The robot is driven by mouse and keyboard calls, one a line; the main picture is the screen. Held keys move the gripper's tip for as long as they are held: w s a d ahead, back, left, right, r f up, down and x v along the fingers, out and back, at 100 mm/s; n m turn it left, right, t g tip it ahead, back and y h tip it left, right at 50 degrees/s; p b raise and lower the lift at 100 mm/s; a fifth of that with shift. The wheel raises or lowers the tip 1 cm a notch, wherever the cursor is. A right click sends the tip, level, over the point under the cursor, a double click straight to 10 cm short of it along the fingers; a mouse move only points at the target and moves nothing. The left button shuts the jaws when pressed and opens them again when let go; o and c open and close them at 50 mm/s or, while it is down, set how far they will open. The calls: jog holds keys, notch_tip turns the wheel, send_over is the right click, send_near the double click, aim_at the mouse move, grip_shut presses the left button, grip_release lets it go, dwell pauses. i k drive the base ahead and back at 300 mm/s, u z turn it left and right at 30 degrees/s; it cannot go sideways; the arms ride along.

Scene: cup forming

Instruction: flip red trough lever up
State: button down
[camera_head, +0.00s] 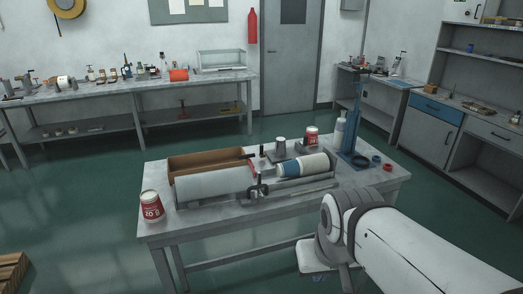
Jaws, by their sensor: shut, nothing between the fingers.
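A long grey trough (212,187) lies on the middle table, in front of an open brown box. A small red piece (251,166), which looks like the red trough lever, shows at the trough's right end. It is too small to tell its exact tilt. A dark clamp-like part (259,190) stands just in front of it. My white arm reaches in from the lower right and its bend is in front of the table's right side. My gripper's fingers cannot be made out.
A white and blue cylinder (303,166) lies right of the red piece. A red-and-white can (152,205) stands at the table's left corner. A blue upright stand (355,140) and rings (387,167) occupy the right end. Open green floor surrounds the table (399,184).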

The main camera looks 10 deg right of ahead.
aim_at(246, 156)
jog(key=z, duration=0.1)
jog(key=i, duration=1)
